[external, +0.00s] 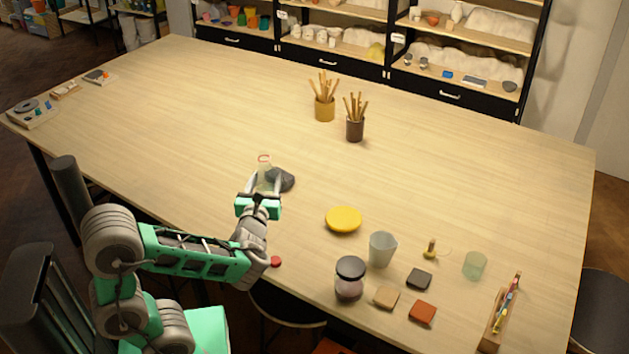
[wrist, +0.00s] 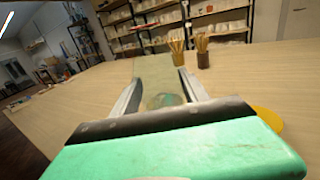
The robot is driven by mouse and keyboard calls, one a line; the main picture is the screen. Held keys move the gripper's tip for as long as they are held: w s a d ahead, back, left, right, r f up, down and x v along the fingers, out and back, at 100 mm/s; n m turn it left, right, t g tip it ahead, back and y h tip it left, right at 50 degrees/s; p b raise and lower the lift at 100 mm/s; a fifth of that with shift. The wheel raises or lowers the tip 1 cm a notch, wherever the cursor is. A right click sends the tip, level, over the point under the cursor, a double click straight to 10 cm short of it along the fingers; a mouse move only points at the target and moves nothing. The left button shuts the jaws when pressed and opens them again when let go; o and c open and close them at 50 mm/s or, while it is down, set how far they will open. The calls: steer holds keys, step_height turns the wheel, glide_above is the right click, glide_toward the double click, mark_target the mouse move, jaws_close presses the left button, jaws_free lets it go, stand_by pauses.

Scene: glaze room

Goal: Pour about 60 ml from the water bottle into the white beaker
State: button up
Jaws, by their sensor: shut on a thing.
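My gripper (external: 264,188) is shut on a clear, pale green bottle, which I take to be the water bottle (external: 264,162). Its top has a reddish ring and no cap shows on it. It looks roughly upright, its lower part hidden by the gripper in the external view. In the wrist view the see-through bottle (wrist: 155,70) stands between the two fingers of my gripper (wrist: 157,92). The white beaker (external: 382,250), a frosted cup, stands upright on the table, to the right of and nearer the camera than my gripper. I cannot tell whether it holds anything.
A yellow dish (external: 343,220) lies between my gripper and the beaker. A dark-lidded jar (external: 349,280), small tiles (external: 421,313), a green glass (external: 474,266) and a pen tray (external: 500,318) surround the beaker. A red cap (external: 276,261) lies near the edge. Tool pots (external: 355,128) stand behind.

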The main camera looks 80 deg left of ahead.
steer(key=w+d+f+m+t+b, duration=0.1)
steer(key=w+d+f+t+b, duration=0.15)
steer(key=f+b, duration=0.2)
steer(key=w+d+r+m+t+h+b, duration=0.2)
steer(key=w+d+m+t+h+b, duration=0.2)
steer(key=w+d, duration=0.5)
steer(key=w+d+r+m+t+h+b, duration=0.1)
steer(key=w+d+m+t+h+b, duration=0.3)
steer(key=w+d, duration=0.4)
steer(key=d+h+b, duration=0.1)
steer(key=d, duration=0.3)
steer(key=shift+w+r+b, duration=0.35)
steer(key=shift+r, duration=0.05)
steer(key=shift+a+r+g+p, duration=0.1)
steer(key=shift+r+g+p, duration=0.1)
steer(key=shift+g+p, duration=0.3)
